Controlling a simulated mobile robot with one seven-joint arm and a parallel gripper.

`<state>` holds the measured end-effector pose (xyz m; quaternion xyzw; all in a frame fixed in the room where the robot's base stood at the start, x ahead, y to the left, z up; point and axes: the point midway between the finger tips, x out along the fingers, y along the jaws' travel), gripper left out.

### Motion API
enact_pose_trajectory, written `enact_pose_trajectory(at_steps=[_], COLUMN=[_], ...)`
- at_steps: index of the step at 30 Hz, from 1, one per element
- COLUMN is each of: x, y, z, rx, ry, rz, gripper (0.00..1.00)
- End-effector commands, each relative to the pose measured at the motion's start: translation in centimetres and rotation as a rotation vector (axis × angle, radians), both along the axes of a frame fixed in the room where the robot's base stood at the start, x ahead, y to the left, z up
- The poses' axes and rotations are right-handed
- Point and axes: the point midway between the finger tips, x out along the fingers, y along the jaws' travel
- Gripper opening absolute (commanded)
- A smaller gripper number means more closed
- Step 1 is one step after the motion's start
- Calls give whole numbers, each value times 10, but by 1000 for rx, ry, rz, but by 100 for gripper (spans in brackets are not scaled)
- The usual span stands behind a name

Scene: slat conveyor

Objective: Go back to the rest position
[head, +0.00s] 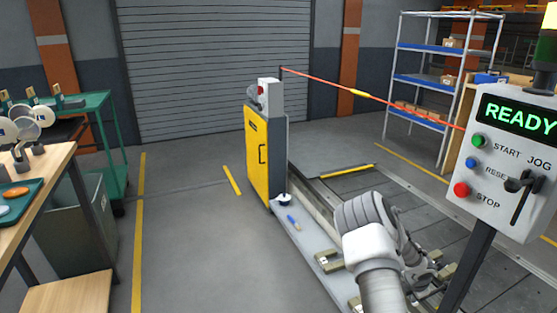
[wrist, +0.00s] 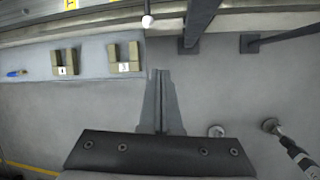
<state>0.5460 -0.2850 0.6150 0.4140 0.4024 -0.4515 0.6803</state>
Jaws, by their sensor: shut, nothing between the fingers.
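My gripper (wrist: 160,76) shows in the wrist view with its two grey fingers together and nothing between them. It hangs above the floor beside the pale ledge that carries the numbered blocks, apart from them. In the head view my arm reaches out at the lower right beside the conveyor, and the fingers are hard to make out there. The control panel (head: 490,170) stands to the right of my arm and its screen reads READY. It has green, blue and red buttons and a black jog lever (head: 523,190).
The ledge (wrist: 95,88) bears blocks marked 4 (wrist: 66,62) and 3 (wrist: 124,58) and a blue marker (head: 293,221). A yellow cabinet (head: 258,160) stands at its far end, with a red cord (head: 330,85) running right. The floor (head: 190,240) at centre-left is clear.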

Motion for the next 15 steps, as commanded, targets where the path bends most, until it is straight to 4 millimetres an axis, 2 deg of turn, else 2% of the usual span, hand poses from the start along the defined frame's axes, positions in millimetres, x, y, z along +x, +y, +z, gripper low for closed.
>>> enact_pose_trajectory(at_steps=[1,3,8,15], x=[10,21,38,34], y=[2,5,12,26], z=[21,48,115,208], rx=[6,12,46,125], ry=[-61,-141,-319,-528], rz=[-47,-118,-299,-579], gripper=[0,0,0,0])
